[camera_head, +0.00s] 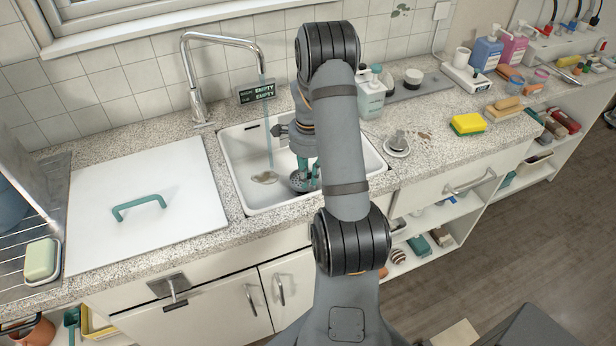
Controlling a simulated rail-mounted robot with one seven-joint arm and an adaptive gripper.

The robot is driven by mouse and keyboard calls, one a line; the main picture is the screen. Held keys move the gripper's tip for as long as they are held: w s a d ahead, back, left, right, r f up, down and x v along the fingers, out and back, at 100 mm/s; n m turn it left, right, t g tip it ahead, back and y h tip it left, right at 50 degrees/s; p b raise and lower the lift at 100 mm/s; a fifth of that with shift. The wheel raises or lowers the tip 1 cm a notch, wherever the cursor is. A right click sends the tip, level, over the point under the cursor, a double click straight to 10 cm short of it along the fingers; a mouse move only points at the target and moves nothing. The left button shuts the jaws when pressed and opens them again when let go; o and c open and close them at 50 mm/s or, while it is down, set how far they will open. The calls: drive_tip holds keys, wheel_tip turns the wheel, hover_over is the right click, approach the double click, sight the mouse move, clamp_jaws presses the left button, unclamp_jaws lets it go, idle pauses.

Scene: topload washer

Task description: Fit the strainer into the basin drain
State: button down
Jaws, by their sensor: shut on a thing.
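The white basin (240,165) is sunk into the speckled worktop, left of my arm. My gripper (309,180), with teal fingers, reaches down into the basin and is shut on a dark, round, perforated strainer (298,183). The strainer is low in the basin; I cannot tell whether it touches the floor. A pale round patch, possibly the drain (265,177), shows on the basin floor left of the strainer, where the water stream (268,125) lands. My arm hides the basin's right part and some of the gripper.
The chrome tap (195,85) arches over the basin from behind. A small display (256,92) reads EMPTY twice. A white lid with a teal handle (140,207) lies left. A soap bottle (371,97), a saucer with a grey piece (397,146) and a sponge (467,124) stand right.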

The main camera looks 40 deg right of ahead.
drive_tip(key=shift+f+b, duration=1.25)
drive_tip(key=c, duration=1.6)
unclamp_jaws()
drive_tip(key=shift+r, duration=0.1)
wheel_tip(320, 180, up, 12)
wheel_tip(320, 180, down, 12)
drive_tip(key=shift+r+p, duration=0.45)
drive_tip(key=shift+p, duration=0.1)
